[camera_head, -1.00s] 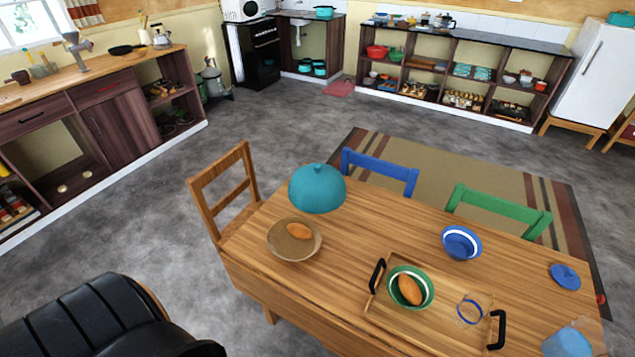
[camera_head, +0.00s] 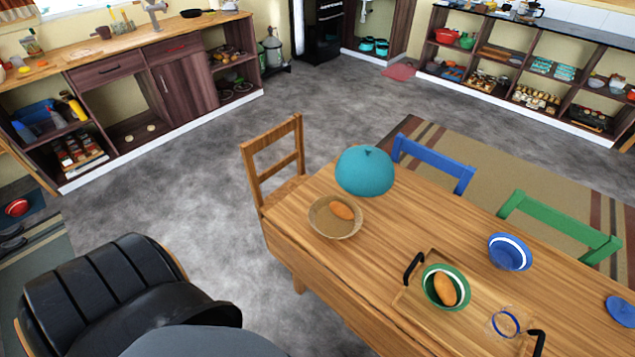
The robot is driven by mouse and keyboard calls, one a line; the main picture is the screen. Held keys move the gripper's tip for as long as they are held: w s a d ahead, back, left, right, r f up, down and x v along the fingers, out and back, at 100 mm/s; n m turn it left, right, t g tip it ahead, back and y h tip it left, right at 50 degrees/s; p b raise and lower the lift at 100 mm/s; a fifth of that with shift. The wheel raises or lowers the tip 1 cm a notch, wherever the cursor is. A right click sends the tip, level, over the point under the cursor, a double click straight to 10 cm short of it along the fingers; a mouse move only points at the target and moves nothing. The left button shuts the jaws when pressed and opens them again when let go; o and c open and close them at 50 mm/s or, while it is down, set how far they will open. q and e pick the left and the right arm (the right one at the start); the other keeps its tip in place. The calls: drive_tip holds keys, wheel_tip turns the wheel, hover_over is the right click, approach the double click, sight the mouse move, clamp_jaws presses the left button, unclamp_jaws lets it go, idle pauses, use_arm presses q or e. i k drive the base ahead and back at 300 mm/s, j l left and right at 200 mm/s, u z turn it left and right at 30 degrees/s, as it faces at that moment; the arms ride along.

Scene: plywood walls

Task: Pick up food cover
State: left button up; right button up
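The food cover is a teal dome (camera_head: 365,171) with a small knob on top. It is at the far left end of the wooden table (camera_head: 400,215), just behind a brown bowl (camera_head: 335,227) that holds an orange-brown bread-like item (camera_head: 341,210). I cannot tell what, if anything, is under the dome. Neither of my grippers shows in the head view.
A wooden tray (camera_head: 405,301) with black handles holds a green bowl (camera_head: 432,300) and a clear glass (camera_head: 504,322). A blue bowl (camera_head: 509,252) stands further right. Chairs in wood (camera_head: 250,177), blue (camera_head: 436,176) and green (camera_head: 557,228) surround the table. Grey floor is free at left.

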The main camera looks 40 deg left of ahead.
sight(366, 162)
drive_tip(key=u, duration=0.95)
drive_tip(key=i+j+z, duration=0.1)
drive_tip(key=i+j, duration=0.15)
drive_tip(key=j, duration=0.15)
drive_tip(key=i+j, duration=0.25)
drive_tip(key=j, duration=0.2)
drive_tip(key=i+j+z, duration=0.15)
drive_tip(key=j, duration=0.25)
drive_tip(key=i+j+z, duration=0.1)
drive_tip(key=i+j, duration=0.2)
drive_tip(key=j, duration=0.15)
drive_tip(key=i+j+z, duration=0.1)
drive_tip(key=j, duration=0.35)
drive_tip(key=i+j, duration=0.25)
drive_tip(key=j, duration=0.25)
drive_tip(key=i+j+z, duration=0.15)
drive_tip(key=j, duration=0.3)
drive_tip(key=i+j+z, duration=0.1)
drive_tip(key=j, duration=0.4)
drive_tip(key=i, duration=0.1)
